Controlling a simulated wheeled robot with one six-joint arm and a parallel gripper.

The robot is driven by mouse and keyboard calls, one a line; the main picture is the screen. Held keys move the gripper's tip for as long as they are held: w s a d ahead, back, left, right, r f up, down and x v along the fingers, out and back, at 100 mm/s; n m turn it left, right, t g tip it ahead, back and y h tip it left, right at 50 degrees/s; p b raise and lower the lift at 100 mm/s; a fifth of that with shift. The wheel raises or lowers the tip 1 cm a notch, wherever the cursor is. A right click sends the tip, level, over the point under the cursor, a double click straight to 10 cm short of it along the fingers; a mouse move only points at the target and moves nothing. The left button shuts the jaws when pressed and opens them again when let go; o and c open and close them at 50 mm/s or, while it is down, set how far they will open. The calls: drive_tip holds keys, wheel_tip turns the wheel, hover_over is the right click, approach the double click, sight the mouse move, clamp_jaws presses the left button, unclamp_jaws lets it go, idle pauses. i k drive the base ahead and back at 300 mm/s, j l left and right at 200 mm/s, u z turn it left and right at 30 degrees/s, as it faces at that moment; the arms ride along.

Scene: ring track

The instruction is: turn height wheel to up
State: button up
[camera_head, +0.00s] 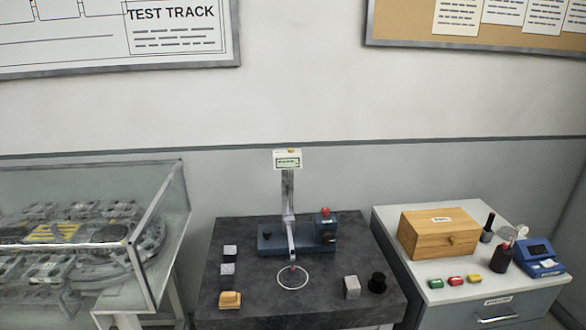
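A blue instrument (281,241) stands on the dark stone-topped table (250,295) in the middle. It has an upright metal column (288,190) with a small display box (287,159) on top. A thin probe arm (291,242) slants down to a red tip inside a white circle. A round black knob (328,238) sits on the front of the block at the base's right end, under a red button (325,211). A smaller black knob (267,235) is at the base's left. Which is the height wheel, and how it is turned, I cannot tell. My gripper is not in view.
Grey blocks (228,269) and a tan block (229,300) lie left on the table. A grey block (352,287) and black cylinder (377,283) stand right. A glass case (165,235) is at left; a cabinet (500,300) with a wooden box (437,234) is at right.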

sight(328, 237)
drive_tip(key=i+j, duration=0.25)
drive_tip(key=i+j+u, duration=0.15)
drive_tip(key=i, duration=0.35)
drive_tip(key=i+j, duration=0.3)
drive_tip(key=i+u, duration=0.05)
